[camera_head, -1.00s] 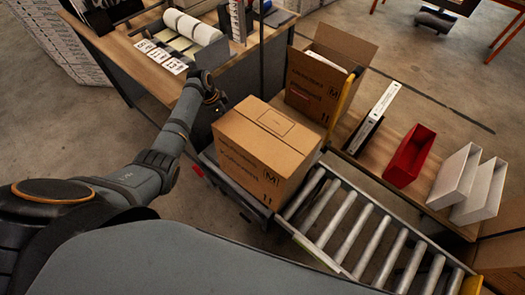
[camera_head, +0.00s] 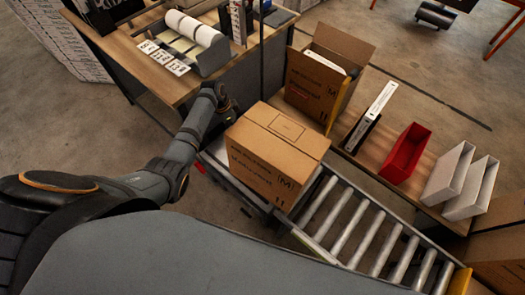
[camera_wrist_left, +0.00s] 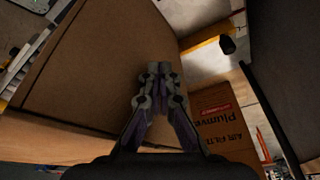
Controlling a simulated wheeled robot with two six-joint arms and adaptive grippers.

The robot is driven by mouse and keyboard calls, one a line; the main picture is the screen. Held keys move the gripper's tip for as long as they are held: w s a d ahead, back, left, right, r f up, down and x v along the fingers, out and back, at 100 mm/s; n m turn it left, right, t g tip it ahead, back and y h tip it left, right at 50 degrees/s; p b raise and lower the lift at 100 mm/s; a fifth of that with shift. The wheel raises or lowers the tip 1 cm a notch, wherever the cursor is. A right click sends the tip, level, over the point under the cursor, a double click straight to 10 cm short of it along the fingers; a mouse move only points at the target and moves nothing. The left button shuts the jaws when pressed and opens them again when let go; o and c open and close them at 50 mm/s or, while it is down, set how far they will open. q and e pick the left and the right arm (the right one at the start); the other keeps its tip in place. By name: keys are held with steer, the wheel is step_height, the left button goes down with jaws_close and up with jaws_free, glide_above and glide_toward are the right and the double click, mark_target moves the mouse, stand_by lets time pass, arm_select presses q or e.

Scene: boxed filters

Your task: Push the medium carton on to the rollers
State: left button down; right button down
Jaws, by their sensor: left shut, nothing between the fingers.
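The medium carton (camera_head: 278,150) is a closed brown box marked M, upright at the left end of the roller conveyor (camera_head: 362,232). Its right side stands over the first rollers; its left part is over the grey platform (camera_head: 217,151). My left gripper (camera_head: 231,113) is at the carton's far left side, fingers shut and empty. In the left wrist view, the fingertips (camera_wrist_left: 160,72) point at the carton's large brown face (camera_wrist_left: 105,65) and appear to touch it. The carton's underside is hidden. My right gripper is not in view.
An open carton (camera_head: 312,88) stands behind the medium carton. A side table bears binders, a red holder (camera_head: 406,153) and white holders (camera_head: 447,173). A desk with paper rolls (camera_head: 194,27) is at the back left. The rollers further right are clear.

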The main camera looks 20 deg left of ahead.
arm_select(q)
steer(key=d+p, duration=0.1)
steer(key=s+d+p, duration=0.1)
steer(key=d, duration=0.1)
steer(key=s+d+p, duration=0.1)
steer(key=shift+d, duration=0.3)
steer(key=shift+p, duration=0.3)
steer(key=shift+s+d+p, duration=0.3)
steer(key=shift+d+p, duration=0.15)
steer(key=shift+d, duration=0.3)
steer(key=shift+s+d+p, duration=0.3)
steer(key=shift+d+p, duration=0.1)
steer(key=shift+d, duration=0.4)
steer(key=shift+s+d+p, duration=0.3)
steer(key=shift+d+p, duration=0.15)
steer(key=shift+d, duration=0.3)
